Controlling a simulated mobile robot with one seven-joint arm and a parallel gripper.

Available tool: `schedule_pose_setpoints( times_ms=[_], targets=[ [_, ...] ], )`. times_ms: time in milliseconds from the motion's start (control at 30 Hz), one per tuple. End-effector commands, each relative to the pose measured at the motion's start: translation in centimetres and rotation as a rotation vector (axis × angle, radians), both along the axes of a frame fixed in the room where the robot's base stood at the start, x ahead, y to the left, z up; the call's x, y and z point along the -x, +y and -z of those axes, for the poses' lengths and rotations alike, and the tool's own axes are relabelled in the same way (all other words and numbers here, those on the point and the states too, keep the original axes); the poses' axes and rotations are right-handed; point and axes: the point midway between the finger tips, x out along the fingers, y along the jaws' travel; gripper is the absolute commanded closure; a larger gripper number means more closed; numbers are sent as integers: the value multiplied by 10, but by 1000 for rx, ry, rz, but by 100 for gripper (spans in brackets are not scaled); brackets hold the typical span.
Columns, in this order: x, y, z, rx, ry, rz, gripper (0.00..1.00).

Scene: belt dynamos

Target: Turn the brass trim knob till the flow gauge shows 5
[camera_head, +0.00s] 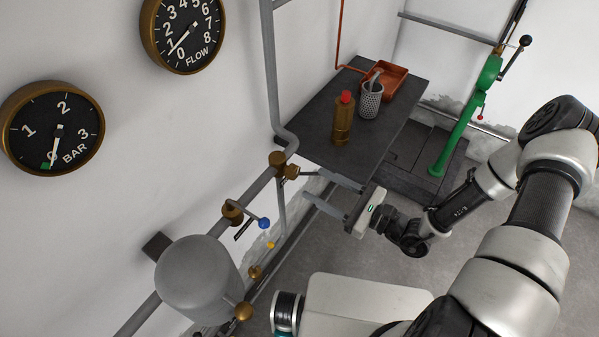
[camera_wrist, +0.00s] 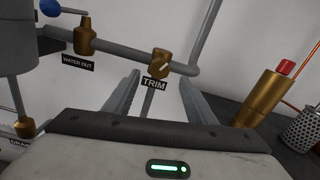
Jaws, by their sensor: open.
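The brass trim knob (camera_wrist: 160,64) is on the grey pipe above the TRIM label in the wrist view, with a pale pointer mark slanting up to the right. In the head view the brass knob (camera_head: 292,172) faces my gripper. My gripper (camera_head: 308,186) is open and empty. In the wrist view its two fingers (camera_wrist: 158,78) stand either side of the TRIM label, below the knob; the knob looks just beyond the tips, not held. The flow gauge (camera_head: 196,50) is high on the wall, its white needle low at the left, between 0 and 1.
The BAR gauge (camera_head: 80,125) reads near 0. A blue-handled WATER OUT valve (camera_head: 264,223) and a grey tank (camera_head: 198,280) are nearby. A dark table (camera_head: 310,125) holds a brass bottle (camera_head: 342,122), a perforated cup (camera_head: 371,98) and an orange tray (camera_head: 392,80).

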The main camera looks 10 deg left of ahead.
Motion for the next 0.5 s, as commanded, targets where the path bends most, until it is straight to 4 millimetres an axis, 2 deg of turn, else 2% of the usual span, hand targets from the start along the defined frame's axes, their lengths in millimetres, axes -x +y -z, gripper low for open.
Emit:
schedule_pose_setpoints(
  times_ms=[33,200,300,500],
  targets=[
    [-3,12,-2,-2,-1,-4,49],
    [-16,40,-1,-1,0,-2,49],
    [-21,52,-1,0,-1,-2,49],
    [-26,63,0,1,-1,-1,49]
  ],
)
